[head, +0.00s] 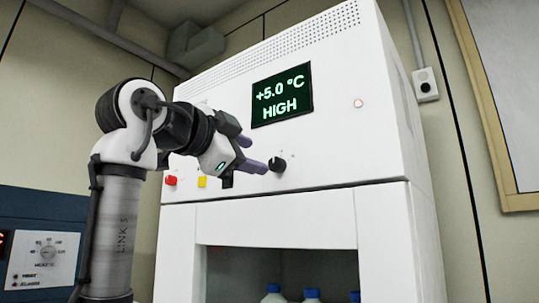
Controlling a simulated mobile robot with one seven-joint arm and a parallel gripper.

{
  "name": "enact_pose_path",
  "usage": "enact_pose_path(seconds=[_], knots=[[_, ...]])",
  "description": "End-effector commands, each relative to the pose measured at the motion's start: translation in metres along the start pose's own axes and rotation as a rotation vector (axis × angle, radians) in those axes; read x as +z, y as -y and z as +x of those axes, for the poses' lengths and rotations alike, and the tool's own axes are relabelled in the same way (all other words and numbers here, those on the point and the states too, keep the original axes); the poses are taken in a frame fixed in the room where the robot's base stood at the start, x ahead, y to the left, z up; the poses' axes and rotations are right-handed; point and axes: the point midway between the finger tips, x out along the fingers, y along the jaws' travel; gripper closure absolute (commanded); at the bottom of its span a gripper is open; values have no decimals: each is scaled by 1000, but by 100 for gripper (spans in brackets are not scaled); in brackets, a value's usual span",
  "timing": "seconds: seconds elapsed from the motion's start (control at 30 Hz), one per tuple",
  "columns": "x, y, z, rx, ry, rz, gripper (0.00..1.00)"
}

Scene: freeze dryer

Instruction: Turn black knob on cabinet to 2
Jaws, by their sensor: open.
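The black knob (278,164) sits on the white upper front of the cabinet (335,150), below the display. Small marks show around it, too small to read, so I cannot tell its setting. My gripper (256,156) is open, with its purple-grey fingers pointing right toward the knob. The fingertips are at the knob's left side in the picture; I cannot tell whether they touch it. The display (282,95) reads +5.0 °C and HIGH.
A red button (171,181) and a yellow one (202,182) are left of the knob, near my gripper. Blue-capped bottles (312,295) stand in the cabinet's lower opening. A blue panel with a dial (44,254) is at lower left. A wall box (425,84) is at right.

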Motion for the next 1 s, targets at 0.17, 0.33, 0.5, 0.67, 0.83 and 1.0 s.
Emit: enact_pose_path(seconds=[0.17, 0.33, 0.5, 0.67, 0.83, 1.0], knots=[[-2, 2, 36, 1, 0, -1, 50], [-1, 2, 58, 0, 0, -1, 50], [0, 1, 67, -1, 0, -1, 50], [0, 0, 68, -2, 0, -1, 50], [0, 0, 67, -2, 0, -1, 59], [0, 0, 67, -2, 0, -1, 81]])
